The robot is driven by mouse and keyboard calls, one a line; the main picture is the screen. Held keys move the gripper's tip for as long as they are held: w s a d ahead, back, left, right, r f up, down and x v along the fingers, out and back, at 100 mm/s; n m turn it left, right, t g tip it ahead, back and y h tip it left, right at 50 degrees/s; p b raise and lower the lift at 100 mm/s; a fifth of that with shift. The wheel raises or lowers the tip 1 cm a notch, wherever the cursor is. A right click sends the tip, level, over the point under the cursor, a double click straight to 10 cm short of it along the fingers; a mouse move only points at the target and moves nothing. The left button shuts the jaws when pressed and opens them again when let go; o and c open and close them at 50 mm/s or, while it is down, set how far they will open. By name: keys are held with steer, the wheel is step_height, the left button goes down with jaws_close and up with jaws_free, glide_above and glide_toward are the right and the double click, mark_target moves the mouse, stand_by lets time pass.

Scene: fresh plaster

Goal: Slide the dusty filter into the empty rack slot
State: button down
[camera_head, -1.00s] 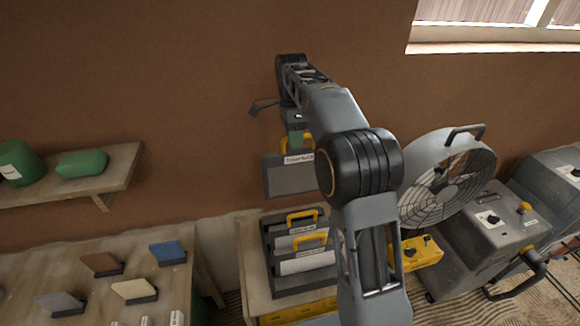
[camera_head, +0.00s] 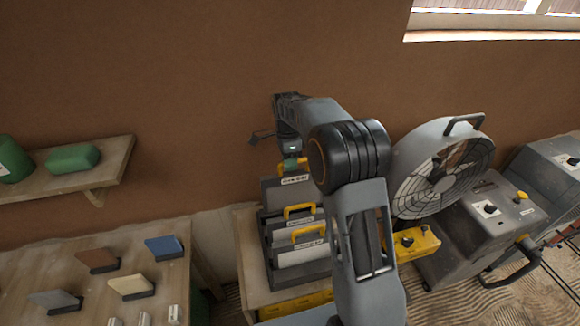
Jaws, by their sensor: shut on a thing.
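The dusty filter (camera_head: 283,190) is a dark grey framed panel with a white label and a yellow handle, upright at the back of the rack. My gripper (camera_head: 292,164) is shut on its yellow handle, which my arm partly hides. The dark rack (camera_head: 270,268) stands on a small wooden stand and holds two other upright filters with yellow handles, a middle one (camera_head: 299,232) and a front one (camera_head: 303,256). The held filter's lower edge is hidden behind the middle filter, so I cannot tell how deep it sits in the back slot.
A wooden table (camera_head: 205,298) with coloured sample blocks is at the left, below a wall shelf (camera_head: 115,170) holding green containers. A large grey fan (camera_head: 440,175), a yellow box (camera_head: 413,245) and grey machines (camera_head: 500,220) crowd the right side.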

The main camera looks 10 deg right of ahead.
mark_target(289, 186)
steer(key=shift+f, duration=0.75)
steer(key=shift+f+b, duration=2.9)
steer(key=shift+f, duration=1.1)
steer(key=shift+a, duration=0.15)
steer(key=shift+f, duration=0.6)
steer(key=c, duration=1)
jaws_free()
steer(key=shift+c, duration=0.2)
